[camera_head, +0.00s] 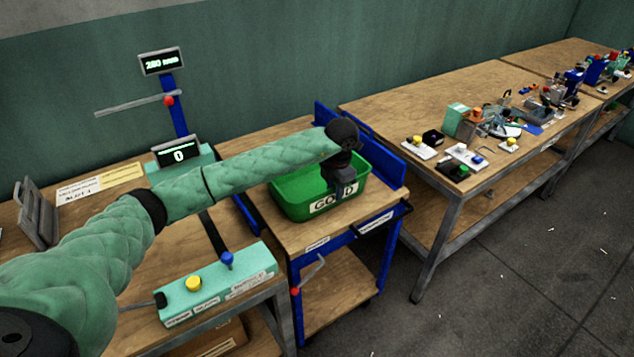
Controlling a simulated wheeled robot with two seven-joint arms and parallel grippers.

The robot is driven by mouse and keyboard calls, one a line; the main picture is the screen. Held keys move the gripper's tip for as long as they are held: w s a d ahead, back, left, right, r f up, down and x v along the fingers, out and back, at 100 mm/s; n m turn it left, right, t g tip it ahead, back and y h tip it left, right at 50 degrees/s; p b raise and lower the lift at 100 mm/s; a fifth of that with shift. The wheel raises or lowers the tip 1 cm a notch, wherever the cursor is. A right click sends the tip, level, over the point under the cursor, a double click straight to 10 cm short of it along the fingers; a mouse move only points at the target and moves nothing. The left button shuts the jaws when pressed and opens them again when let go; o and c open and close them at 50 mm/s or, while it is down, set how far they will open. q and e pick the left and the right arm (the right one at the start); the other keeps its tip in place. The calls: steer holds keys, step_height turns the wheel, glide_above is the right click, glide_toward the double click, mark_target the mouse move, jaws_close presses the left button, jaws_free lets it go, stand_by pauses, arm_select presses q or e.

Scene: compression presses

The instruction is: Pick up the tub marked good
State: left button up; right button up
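The green tub (293,205) stands on the wooden top of a blue-framed cart. A white label reading GOOD (321,203) is on its front wall, and my gripper hides part of the lettering. My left arm reaches in from the left, across the tub's far side. My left gripper (342,190) points down at the tub's front wall, right of centre, with its tip over the label. The dark fingers are small and overlap the wall, so I cannot tell whether they are open, shut or touching it. My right gripper is not in view.
The cart (318,238) has blue side rails close to the tub. A bench to its left carries a green control box (217,285) with yellow and blue knobs, and a display (177,152) reading 0. A longer bench (385,105) on the right holds several small parts.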

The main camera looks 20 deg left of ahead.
arm_select(q)
steer(key=shift+f, duration=0.1)
jaws_close()
stand_by(1.4)
